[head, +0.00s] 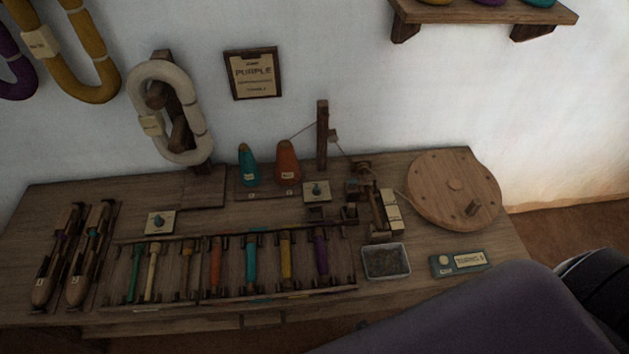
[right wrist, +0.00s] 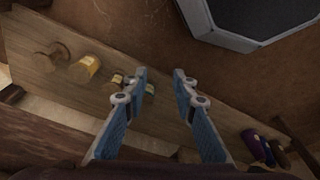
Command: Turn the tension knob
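Two small dark knobs on pale square plates are on the wooden table in the head view. One knob (head: 317,188) is near the back middle, below the orange cone; the other knob (head: 159,221) is at the left, behind the rack of bobbins. I cannot tell which is the tension knob; any labels are too small to read. My right gripper (right wrist: 160,78) shows in the right wrist view, its two blue fingers apart with nothing between them. It is away from both knobs. My left gripper is in neither view.
A wooden wheel (head: 455,186) stands at the table's right, with a winding device (head: 376,205) beside it. A grey tray (head: 386,262) and a labelled box (head: 459,262) are at the front right. A rack of coloured bobbins (head: 250,290) fills the front. Two shuttles lie at the left.

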